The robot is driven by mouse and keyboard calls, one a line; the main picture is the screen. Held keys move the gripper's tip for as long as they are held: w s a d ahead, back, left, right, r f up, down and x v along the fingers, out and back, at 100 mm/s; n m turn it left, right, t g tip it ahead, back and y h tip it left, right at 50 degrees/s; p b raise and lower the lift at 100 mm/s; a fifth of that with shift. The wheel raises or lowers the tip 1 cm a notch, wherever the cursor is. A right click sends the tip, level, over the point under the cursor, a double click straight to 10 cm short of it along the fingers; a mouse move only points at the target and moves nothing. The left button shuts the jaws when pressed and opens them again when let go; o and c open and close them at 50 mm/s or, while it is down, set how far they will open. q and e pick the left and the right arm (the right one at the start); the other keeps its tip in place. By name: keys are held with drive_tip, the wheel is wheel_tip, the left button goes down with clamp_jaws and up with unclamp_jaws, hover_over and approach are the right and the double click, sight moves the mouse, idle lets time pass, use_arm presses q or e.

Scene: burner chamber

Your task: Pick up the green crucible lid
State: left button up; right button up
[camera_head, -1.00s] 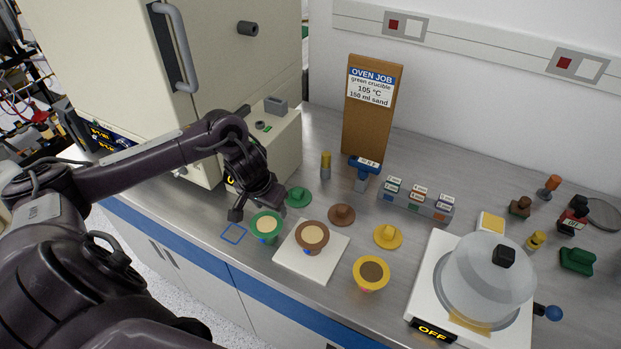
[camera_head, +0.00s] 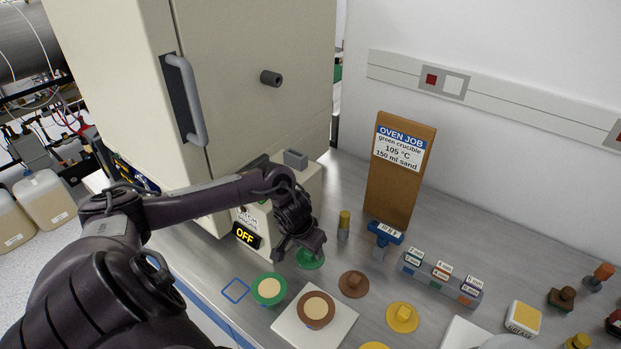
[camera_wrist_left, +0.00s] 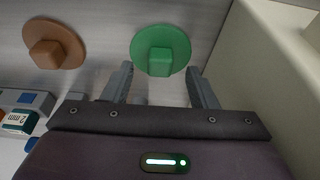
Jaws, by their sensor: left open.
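The green crucible lid (camera_head: 309,262) lies on the bench, a round disc with a block knob, partly hidden by my left gripper (camera_head: 304,248) in the head view. In the left wrist view the lid (camera_wrist_left: 160,42) is beyond my left gripper (camera_wrist_left: 160,74), with its knob roughly in line with the gap between the fingers. The fingers are apart and empty. The green crucible (camera_head: 268,290) stands in front of the lid, filled with pale material. My right gripper is not in view.
A brown lid (camera_head: 354,284) and a yellow lid (camera_head: 402,317) lie to the right. A brown crucible (camera_head: 316,309) stands on a white plate (camera_head: 341,331). The control box (camera_head: 235,215) is close at the left of my gripper. A yellow-topped bottle (camera_head: 344,224) stands behind.

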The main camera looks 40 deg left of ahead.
use_arm(q)
drive_tip(key=shift+x, duration=1.3)
drive_tip(key=c, duration=1.1)
drive_tip(key=shift+r, duration=0.1)
